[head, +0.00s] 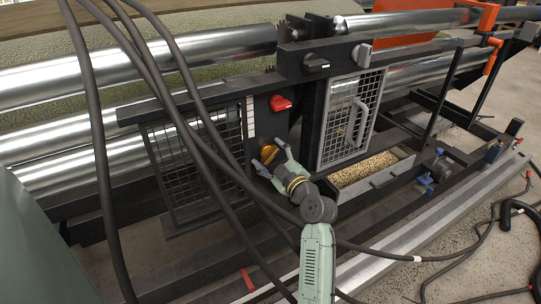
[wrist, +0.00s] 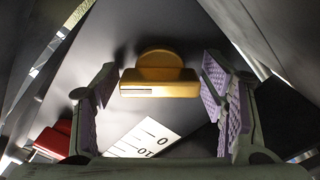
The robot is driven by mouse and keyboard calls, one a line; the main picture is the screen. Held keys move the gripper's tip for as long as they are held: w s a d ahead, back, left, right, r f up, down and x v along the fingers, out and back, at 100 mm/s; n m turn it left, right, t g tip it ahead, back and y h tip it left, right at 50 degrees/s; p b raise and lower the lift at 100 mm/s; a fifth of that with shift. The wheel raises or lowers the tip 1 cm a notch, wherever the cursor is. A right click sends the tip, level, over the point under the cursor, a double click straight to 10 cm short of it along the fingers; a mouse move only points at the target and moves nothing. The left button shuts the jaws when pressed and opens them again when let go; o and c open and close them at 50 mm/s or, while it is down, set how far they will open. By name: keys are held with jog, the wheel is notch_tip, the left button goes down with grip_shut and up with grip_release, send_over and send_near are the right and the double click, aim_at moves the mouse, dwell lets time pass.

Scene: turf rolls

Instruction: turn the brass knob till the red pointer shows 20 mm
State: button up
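The brass knob (head: 268,153) sits on a dark panel of the machine. In the wrist view the knob (wrist: 158,88) shows as a yellow bar in front of a round base. My gripper (head: 273,160) is at the knob, and its purple-padded fingers (wrist: 160,92) stand open on either side of the bar, with narrow gaps. A white scale (head: 250,117) is on the panel; its marks 0 and 10 show in the wrist view (wrist: 146,140). A red part (head: 281,103) is beside the scale and also at the wrist view's lower left (wrist: 52,138). I cannot tell whether it is the pointer, nor read a value.
A mesh door (head: 350,118) with a handle is right of the panel, above a tray of grains (head: 362,170). Another mesh guard (head: 190,160) is on the left. Dark hoses (head: 150,75) hang across the head view.

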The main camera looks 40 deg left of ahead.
jog(key=c, duration=0.9)
jog(key=shift+m, duration=0.4)
